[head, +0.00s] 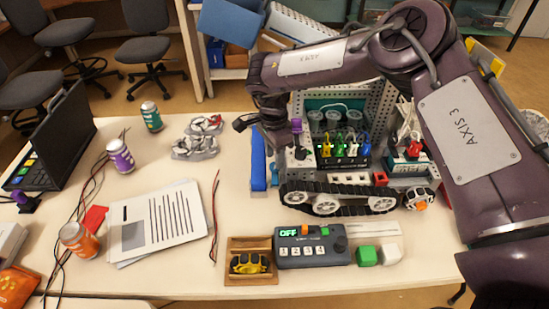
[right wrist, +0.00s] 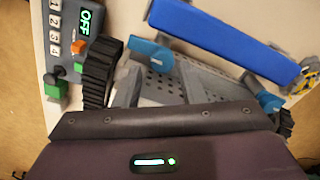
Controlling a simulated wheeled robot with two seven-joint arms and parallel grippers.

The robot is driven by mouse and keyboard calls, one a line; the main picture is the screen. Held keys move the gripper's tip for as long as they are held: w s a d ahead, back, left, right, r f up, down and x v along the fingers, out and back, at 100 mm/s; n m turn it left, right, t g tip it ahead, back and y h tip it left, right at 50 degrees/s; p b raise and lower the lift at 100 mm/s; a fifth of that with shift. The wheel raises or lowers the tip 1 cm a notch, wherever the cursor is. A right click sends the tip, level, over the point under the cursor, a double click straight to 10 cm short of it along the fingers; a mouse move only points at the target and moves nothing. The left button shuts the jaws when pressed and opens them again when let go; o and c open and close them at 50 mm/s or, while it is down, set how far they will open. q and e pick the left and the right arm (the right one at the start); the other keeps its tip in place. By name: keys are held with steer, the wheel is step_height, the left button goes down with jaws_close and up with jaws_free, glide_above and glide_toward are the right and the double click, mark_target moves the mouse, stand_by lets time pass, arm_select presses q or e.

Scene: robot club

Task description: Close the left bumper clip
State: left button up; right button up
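A tracked robot (head: 338,195) stands on the table. Its blue bumper (head: 258,165) lies along its left end and is a long blue bar in the right wrist view (right wrist: 220,40). There, one blue clip (right wrist: 150,55) sits near the track and control box, and a second blue clip (right wrist: 268,100) sits at the far right end. The frames do not label which clip is the left one. My right gripper (head: 276,138) is beside the robot's bumper end, pointing down. Its fingertips are hidden, and it holds nothing that I can see. My left gripper is out of view.
A control box (head: 312,247) reading OFF stands in front of the robot, beside a wooden tray (head: 250,278). Green (head: 367,256) and white (head: 391,253) blocks lie to its right. My right arm covers the right side.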

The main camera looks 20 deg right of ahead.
mark_target(275, 174)
step_height(275, 174, down, 3)
steer(key=shift+w+d+r, duration=0.1)
steer(key=shift+r, duration=0.1)
steer(key=shift+f, duration=0.35)
steer(key=c, duration=0.6)
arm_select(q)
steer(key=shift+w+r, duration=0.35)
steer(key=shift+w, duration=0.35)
arm_select(e)
steer(key=shift+c, duration=0.5)
